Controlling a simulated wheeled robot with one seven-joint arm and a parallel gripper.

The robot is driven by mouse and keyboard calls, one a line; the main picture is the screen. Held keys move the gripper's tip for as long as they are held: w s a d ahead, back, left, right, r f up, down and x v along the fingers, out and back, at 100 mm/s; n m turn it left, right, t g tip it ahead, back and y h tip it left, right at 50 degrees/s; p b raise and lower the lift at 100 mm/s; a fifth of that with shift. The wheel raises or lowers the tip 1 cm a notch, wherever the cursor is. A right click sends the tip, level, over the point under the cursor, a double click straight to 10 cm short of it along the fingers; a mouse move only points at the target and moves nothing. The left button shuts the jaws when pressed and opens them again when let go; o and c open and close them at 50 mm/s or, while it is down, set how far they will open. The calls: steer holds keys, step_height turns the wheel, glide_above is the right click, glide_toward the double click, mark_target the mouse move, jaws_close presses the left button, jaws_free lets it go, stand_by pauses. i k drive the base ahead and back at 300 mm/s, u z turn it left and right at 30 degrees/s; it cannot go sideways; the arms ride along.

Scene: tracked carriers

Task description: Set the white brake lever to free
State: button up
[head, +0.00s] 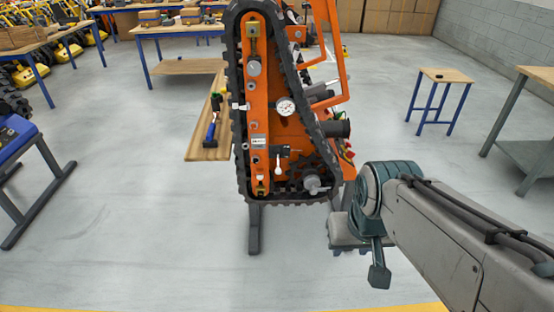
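A small white lever (278,164) hangs roughly straight down on the orange face of an upright tracked carrier (259,180), just below a black and white plate (281,150). I take it for the brake lever; its markings are too small to read. A second small white piece (240,106) sticks out at the left of the carrier, higher up. My gripper (372,262) is at the lower right, below and to the right of the lever and apart from it. My wrist partly hides it, so its opening cannot be told.
A round gauge (286,107) and dark cylinders (335,128) stick out from the carrier. A wooden board (205,142) with a blue-handled tool (211,131) is behind it at left. A stool (440,88) and a grey bench (535,150) stand right. The floor in front is clear.

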mark_target(278, 171)
steer(key=k, duration=0.6)
steer(key=z, duration=0.6)
steer(key=i, duration=0.95)
steer(key=u, duration=0.6)
steer(key=i, duration=0.5)
steer(key=u, duration=0.6)
